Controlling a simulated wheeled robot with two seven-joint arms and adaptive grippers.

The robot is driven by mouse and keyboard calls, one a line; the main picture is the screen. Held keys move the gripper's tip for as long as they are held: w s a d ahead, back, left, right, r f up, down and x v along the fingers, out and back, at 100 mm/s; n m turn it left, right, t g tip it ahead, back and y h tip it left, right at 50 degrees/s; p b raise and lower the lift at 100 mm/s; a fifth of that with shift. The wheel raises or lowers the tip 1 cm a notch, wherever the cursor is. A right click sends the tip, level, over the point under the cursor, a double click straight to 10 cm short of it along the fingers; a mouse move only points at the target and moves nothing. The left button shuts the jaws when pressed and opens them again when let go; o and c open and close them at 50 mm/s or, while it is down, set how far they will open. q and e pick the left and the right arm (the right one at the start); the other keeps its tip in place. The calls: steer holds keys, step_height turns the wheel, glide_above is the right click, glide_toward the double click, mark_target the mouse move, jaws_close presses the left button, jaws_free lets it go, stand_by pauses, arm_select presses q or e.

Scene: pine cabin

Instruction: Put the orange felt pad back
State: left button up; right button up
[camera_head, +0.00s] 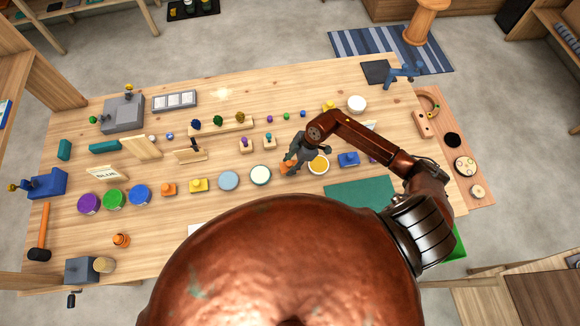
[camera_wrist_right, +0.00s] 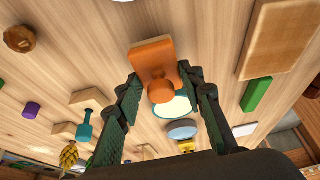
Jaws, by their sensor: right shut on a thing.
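An orange felt pad (camera_wrist_right: 152,57), a flat rectangular block with a round knob, sits between the fingers of my right gripper (camera_wrist_right: 161,80) in the right wrist view. The gripper is shut on it, with the knob toward the wrist. In the head view, the right gripper (camera_head: 296,157) is over the middle of the table, and the orange pad (camera_head: 287,168) shows at its tips. It is between a pale round disc (camera_head: 261,175) and a yellow-topped round dish (camera_head: 318,165). Whether the pad touches the table cannot be told. My left gripper is not in view.
Orange (camera_head: 168,189) and yellow (camera_head: 199,185) knobbed pieces and a grey-blue disc (camera_head: 229,180) stand in a row to the left. A blue knobbed piece (camera_head: 348,159) stands to the right. Pegged wooden blocks lie behind. A green mat (camera_head: 355,193) lies front right.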

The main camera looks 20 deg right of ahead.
step_height(320, 180, down, 2)
steer(key=shift+s+f, duration=0.1)
steer(key=shift+f, duration=0.05)
steer(key=o, duration=1)
steer(key=v, duration=1.2)
steer(key=shift+b, duration=0.3)
steer(key=shift+a, duration=0.1)
